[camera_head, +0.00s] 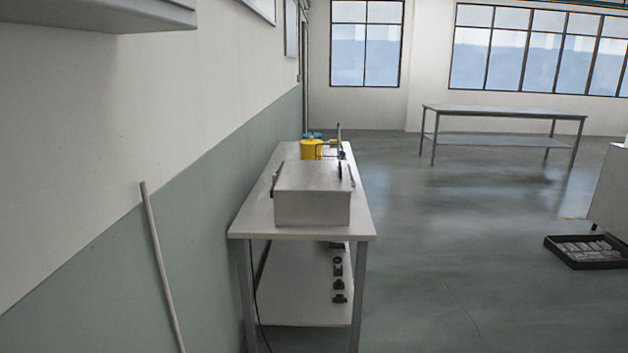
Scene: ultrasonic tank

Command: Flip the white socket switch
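I cannot make out a white socket switch in the head view. A table (245,229) stands ahead, its left side along the wall. A closed metal box (312,209), which looks like the ultrasonic tank, sits on its top. A dark cable (257,300) hangs down by the table's left front leg. Neither of my grippers is in view.
A yellow container (311,149) stands behind the box. Small dark items (338,284) lie on the lower shelf. A pale pole (161,262) leans at the left wall. A black tray (586,264) lies on the floor at right. The floor between is clear.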

